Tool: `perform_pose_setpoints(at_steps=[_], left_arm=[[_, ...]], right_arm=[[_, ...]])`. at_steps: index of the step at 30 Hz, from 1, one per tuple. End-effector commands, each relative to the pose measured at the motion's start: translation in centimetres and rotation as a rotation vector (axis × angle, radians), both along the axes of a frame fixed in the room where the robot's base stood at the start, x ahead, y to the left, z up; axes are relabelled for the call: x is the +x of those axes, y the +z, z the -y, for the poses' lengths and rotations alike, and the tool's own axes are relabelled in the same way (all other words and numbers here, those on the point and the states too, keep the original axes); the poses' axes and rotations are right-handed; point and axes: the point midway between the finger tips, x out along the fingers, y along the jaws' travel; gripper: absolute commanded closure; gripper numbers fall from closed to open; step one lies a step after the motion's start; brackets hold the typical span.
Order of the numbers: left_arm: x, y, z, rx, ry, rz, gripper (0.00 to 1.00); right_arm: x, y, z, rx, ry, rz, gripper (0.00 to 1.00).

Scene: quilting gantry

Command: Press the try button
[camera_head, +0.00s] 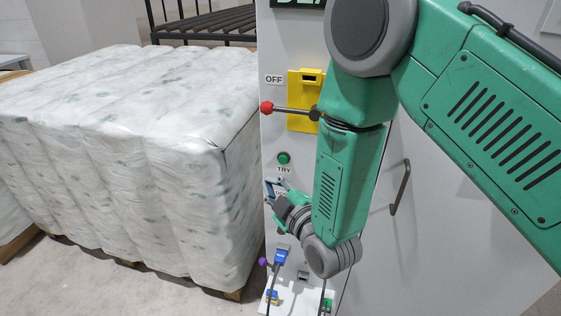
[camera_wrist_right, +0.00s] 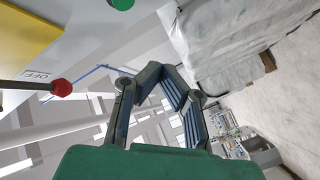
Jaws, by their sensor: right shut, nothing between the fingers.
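The green try button (camera_head: 284,158) sits on the light grey cabinet front (camera_head: 350,290), just above a label reading TRY. It also shows as a green disc, cut off at the top edge of the right wrist view (camera_wrist_right: 121,4). My right gripper (camera_head: 277,190) is just below the button and label in the head view. In the right wrist view its fingertips (camera_wrist_right: 165,74) are together with nothing held. The button is clear of the fingers there, and contact is not visible. My left gripper is out of view.
A lever with a red knob (camera_head: 266,107) sticks out from a yellow plate (camera_head: 301,122) above the button, beside an OFF label (camera_head: 273,79). A wrapped white stack (camera_head: 190,170) stands close left.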

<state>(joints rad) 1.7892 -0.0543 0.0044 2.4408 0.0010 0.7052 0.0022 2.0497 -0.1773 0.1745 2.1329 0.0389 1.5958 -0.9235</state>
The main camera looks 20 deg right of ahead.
Motion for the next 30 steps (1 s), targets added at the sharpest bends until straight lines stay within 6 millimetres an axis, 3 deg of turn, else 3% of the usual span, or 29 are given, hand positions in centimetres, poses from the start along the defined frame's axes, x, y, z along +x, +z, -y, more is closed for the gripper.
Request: perform_pose_setpoints(at_steps=[12, 30], left_arm=[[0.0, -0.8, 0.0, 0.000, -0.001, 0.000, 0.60], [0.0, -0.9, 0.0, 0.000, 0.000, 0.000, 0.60]], right_arm=[[4.3, 0.0, 2.5, -0.004, 0.001, 0.001, 1.00], [5.0, 0.0, 3.2, -0.002, 0.001, 0.000, 1.00]])
